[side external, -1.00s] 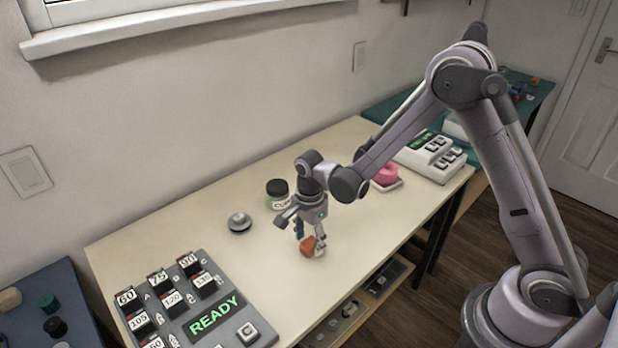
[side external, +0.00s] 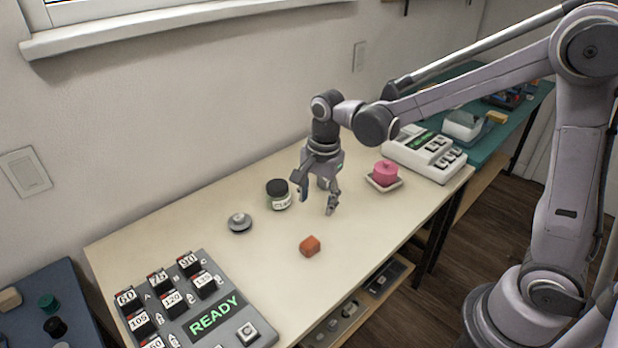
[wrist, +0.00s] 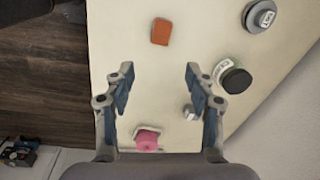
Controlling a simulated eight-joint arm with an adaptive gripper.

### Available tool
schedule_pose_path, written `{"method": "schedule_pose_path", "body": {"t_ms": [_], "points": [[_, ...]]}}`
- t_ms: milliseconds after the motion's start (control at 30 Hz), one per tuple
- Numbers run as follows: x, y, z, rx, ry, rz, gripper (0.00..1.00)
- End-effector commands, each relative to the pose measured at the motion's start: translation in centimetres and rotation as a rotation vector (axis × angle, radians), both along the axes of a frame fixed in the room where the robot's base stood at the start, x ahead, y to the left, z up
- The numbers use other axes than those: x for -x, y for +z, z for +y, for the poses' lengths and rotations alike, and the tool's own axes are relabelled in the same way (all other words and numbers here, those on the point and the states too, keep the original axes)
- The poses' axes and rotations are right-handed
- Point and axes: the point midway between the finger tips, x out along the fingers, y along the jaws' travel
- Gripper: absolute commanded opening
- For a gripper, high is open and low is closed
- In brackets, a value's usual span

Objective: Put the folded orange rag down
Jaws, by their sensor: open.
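The folded orange rag (side external: 310,246) lies on the pale tabletop (side external: 270,275), near its front edge in the side external view. In the wrist view the rag (wrist: 161,32) lies beyond the fingertips, with bare table around it. My gripper (side external: 318,203) is above the table, behind and slightly right of the rag, and apart from it. In the wrist view the fingers of my gripper (wrist: 157,78) are spread wide with nothing held between them.
A dark-lidded jar (side external: 279,195) and a round grey piece (side external: 240,222) stand left of my gripper. A pink object on a small dish (side external: 385,175) is to the right. A panel reading READY (side external: 205,310) is at front left, and a white keyed device (side external: 428,152) is at the back right.

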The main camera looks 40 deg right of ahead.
Motion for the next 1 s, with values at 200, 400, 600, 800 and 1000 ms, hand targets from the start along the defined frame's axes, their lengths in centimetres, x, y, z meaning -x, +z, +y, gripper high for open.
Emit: {"method": "schedule_pose_path", "body": {"t_ms": [200, 400, 600, 800, 1000], "points": [[3.6, 4.1, -1.4, 0.046, 0.336, -0.14, 0.56], [6.8, 6.3, -2.5, 0.136, 0.645, -0.263, 0.56], [10.1, 7.3, -3.4, 0.271, 0.942, -0.368, 0.56], [12.3, 7.3, -4.0, 0.409, 1.172, -0.433, 0.56], [13.1, 7.2, -4.2, 0.476, 1.27, -0.453, 0.56]]}}
